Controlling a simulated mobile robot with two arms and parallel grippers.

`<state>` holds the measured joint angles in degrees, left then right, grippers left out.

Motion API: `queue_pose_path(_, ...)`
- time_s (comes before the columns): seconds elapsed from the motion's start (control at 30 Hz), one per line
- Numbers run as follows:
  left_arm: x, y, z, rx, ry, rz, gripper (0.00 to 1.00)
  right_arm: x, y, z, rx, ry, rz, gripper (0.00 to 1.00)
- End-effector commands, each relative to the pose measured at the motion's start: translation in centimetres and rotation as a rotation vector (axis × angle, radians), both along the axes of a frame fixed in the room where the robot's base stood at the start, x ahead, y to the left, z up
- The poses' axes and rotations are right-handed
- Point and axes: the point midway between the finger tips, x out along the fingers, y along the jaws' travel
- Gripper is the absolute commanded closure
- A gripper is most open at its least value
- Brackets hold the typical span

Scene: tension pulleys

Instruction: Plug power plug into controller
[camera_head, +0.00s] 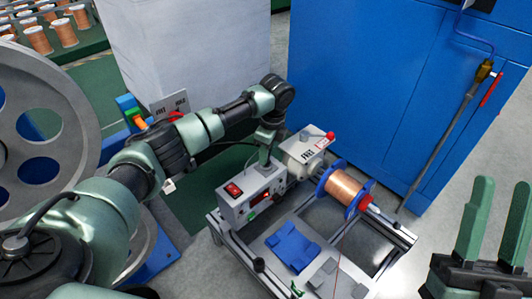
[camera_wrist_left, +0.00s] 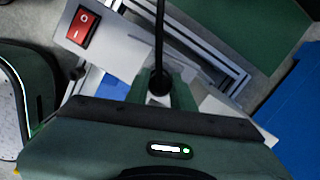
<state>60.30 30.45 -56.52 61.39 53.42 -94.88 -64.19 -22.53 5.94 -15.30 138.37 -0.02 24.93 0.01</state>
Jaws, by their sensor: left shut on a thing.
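The controller (camera_head: 238,211) is a light grey box with a red switch on its face, on the metal frame in the middle of the head view. It also shows in the left wrist view (camera_wrist_left: 120,40), with the red switch at upper left. My left gripper (camera_head: 264,160) points down at the top of the controller. In the left wrist view, its fingers (camera_wrist_left: 161,93) are shut on the black power plug (camera_wrist_left: 159,82), whose black cable runs upward. The plug's prongs and the socket are hidden, so I cannot tell if they meet. My right gripper (camera_head: 494,235) is open and empty at lower right.
A white motor housing (camera_head: 307,153) and a copper wire spool (camera_head: 343,190) with blue flanges stand beside the controller. A blue part (camera_head: 293,248) lies on the frame. A blue cabinet (camera_head: 370,90) stands behind. A large grey wheel (camera_head: 75,110) is at left.

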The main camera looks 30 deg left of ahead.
Motion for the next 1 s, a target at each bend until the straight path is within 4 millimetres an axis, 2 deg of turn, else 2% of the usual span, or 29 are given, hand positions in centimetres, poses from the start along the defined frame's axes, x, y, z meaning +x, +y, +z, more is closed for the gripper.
queue_pose_path(1.0,0.0,0.0,0.0,0.0,0.0,0.0,1.0,2.3,0.3,-2.0,-0.046,0.155,-0.01,0.64)
